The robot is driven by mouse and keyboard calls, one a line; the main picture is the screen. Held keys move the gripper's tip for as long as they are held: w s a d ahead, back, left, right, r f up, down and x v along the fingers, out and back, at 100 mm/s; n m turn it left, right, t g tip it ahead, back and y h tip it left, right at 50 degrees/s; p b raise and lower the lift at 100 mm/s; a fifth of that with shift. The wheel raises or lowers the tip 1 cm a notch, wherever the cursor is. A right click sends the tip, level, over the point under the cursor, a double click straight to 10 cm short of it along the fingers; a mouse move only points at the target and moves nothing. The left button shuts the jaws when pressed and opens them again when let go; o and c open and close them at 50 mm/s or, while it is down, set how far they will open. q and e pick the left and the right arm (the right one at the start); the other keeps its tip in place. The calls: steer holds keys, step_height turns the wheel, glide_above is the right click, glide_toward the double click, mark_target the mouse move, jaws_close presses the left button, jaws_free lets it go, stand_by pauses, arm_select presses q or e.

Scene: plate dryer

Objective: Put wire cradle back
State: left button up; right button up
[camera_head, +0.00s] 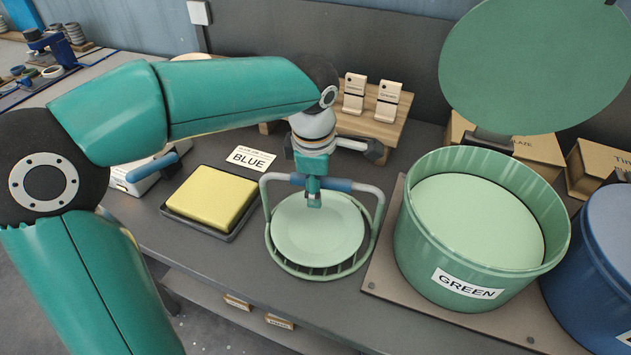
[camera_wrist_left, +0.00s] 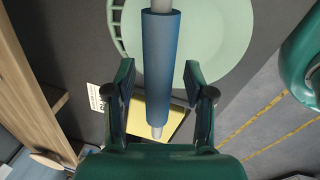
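The wire cradle (camera_head: 378,222) is a pale green wire basket with a grey arched handle. It stands on the dark bench with a round pale green plate (camera_head: 318,240) lying in it. The handle's blue grip (camera_head: 338,184) crosses above the plate. My left gripper (camera_head: 313,194) is over the cradle at the grip. In the left wrist view the blue grip (camera_wrist_left: 160,55) runs between the two open fingers of my left gripper (camera_wrist_left: 159,88), with a visible gap on both sides. My right gripper is not in view.
A yellow sponge (camera_head: 210,195) in a black tray and a BLUE card (camera_head: 251,158) are left of the cradle. A GREEN tub (camera_head: 470,287) stands close on the right, its lid (camera_head: 535,65) raised. A blue tub (camera_head: 590,295) is beyond. A wooden stand (camera_head: 385,128) is behind.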

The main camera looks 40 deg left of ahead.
arm_select(q)
step_height(320, 180, up, 12)
steer(key=s, duration=0.1)
steer(key=shift+s+d, duration=0.4)
steer(key=shift+f, duration=0.2)
